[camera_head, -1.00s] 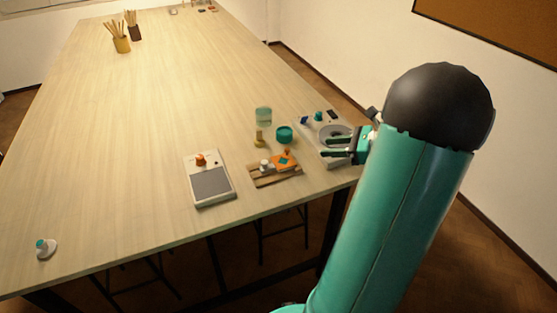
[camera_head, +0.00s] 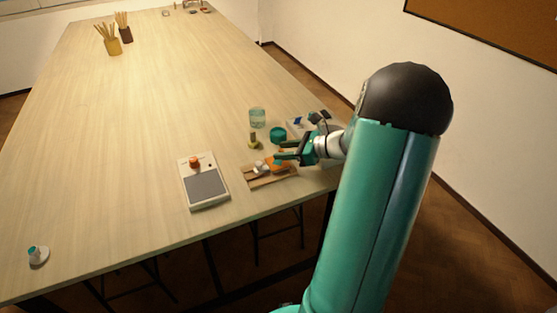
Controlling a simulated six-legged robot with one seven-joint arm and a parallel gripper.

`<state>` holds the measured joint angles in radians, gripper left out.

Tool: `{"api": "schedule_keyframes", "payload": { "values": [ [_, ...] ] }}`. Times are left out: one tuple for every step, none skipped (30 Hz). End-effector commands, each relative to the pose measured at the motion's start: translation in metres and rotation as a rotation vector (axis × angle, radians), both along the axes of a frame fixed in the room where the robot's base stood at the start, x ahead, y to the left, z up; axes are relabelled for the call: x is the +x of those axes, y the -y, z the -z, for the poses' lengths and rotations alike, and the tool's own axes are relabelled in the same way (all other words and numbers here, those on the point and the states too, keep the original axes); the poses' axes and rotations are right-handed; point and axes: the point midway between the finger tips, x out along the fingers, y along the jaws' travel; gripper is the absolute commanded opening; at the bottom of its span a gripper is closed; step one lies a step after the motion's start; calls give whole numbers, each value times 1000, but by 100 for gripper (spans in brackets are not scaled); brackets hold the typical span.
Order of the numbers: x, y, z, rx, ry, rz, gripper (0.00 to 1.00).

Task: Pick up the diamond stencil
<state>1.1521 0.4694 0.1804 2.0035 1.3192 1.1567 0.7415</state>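The diamond stencil looks to be the small flat orange piece (camera_head: 278,167) on the wooden rack (camera_head: 257,181) near the table's front right edge. My gripper (camera_head: 281,151) is just above and behind it in the picture, with its two teal fingers pointing left. The fingers are apart, with nothing seen between them. They hide part of the orange piece, and I cannot tell whether they touch it. A small whitish knobbed piece (camera_head: 261,167) sits on the rack to its left.
A pale device with a grey panel (camera_head: 207,187) and orange knob stands left of the rack. Behind are a teal round pot (camera_head: 278,134), a glass jar (camera_head: 257,117) and a small brass-coloured piece (camera_head: 254,141). The table's left and middle are mostly clear.

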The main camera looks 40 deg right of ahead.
Motion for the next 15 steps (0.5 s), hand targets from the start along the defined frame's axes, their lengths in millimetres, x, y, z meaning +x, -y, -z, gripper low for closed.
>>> {"api": "schedule_keyframes", "payload": {
  "values": [
    [0, 0, 0, 0, 0, 1, 40],
    [0, 0, 0, 0, 0, 1, 40],
    [0, 0, 0, 0, 0, 1, 40],
    [0, 0, 0, 0, 0, 1, 40],
    [0, 0, 0, 0, 0, 1, 40],
    [0, 0, 0, 0, 0, 1, 34],
    [0, 0, 0, 0, 0, 1, 28],
    [0, 0, 0, 0, 0, 1, 22],
    [0, 0, 0, 0, 0, 1, 14],
    [0, 0, 0, 0, 0, 1, 8],
    [0, 0, 0, 0, 0, 1, 2],
    [0, 0, 0, 0, 0, 1, 0],
    [0, 0, 0, 0, 0, 1, 0],
    [0, 0, 0, 0, 0, 1, 0],
    [0, 0, 0, 0, 0, 1, 0]
  ]
}}
